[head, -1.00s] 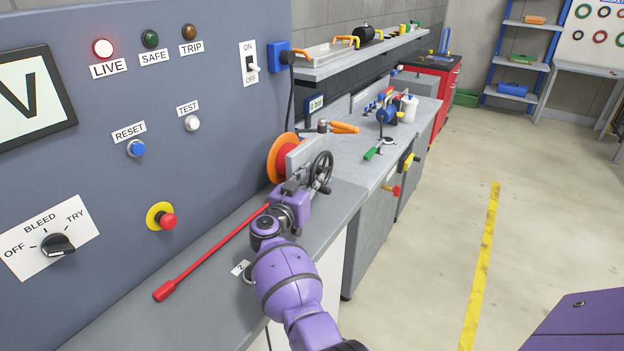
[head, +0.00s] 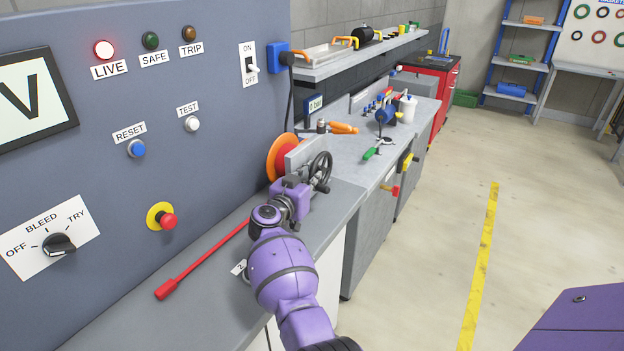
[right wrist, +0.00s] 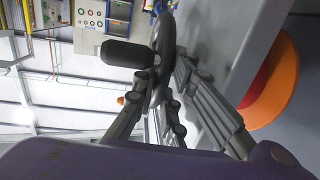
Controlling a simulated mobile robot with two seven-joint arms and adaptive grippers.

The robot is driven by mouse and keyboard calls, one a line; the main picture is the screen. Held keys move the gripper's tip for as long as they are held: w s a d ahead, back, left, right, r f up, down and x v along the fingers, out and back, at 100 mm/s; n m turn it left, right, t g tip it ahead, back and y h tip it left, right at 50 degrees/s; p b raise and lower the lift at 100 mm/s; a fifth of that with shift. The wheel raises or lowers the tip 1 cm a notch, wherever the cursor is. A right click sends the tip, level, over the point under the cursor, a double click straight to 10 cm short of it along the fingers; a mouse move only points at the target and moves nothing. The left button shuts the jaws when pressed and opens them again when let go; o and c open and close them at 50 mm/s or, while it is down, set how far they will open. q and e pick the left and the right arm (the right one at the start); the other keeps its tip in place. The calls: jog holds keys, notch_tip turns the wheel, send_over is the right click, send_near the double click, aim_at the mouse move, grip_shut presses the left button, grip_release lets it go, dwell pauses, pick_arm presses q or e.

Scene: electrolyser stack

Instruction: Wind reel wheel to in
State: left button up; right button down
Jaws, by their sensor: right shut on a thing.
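The reel wheel is a dark spoked handwheel (head: 320,168) with a crank knob, mounted beside an orange reel (head: 279,157) behind a grey plate on the bench. My right gripper (head: 304,190) is at the near side of the wheel. In the right wrist view, its fingers (right wrist: 162,85) are shut on the rim of the wheel (right wrist: 164,45). The dark crank knob (right wrist: 122,54) sticks out to the left of the fingers, and the orange reel (right wrist: 277,85) is at the right. Any "in" marking is not readable. My left gripper is out of view.
A red bar (head: 203,259) lies along the bench (head: 130,318) to the left of my arm. The grey panel (head: 90,110) with a red emergency button (head: 168,221) stands at the left. A bench with valves (head: 385,113) lies beyond. The floor (head: 425,240) at right is clear.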

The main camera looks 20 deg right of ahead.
jog(key=shift+w+d+r+g+y, duration=0.1)
jog(key=shift+d+r+g+y, duration=0.05)
jog(key=shift+r+g+y, duration=0.7)
jog(key=shift+w+d+r+m+g+y, duration=0.1)
jog(key=shift+d+r+m+g+y, duration=0.1)
jog(key=shift+g+y, duration=0.45)
jog(key=shift+w+d+r+m+g+y, duration=0.1)
jog(key=shift+d+r+g+y, duration=0.05)
jog(key=shift+g+y, duration=0.45)
jog(key=c, duration=2)
grip_release()
jog(key=v, duration=0.7)
jog(key=shift+s+r, duration=0.2)
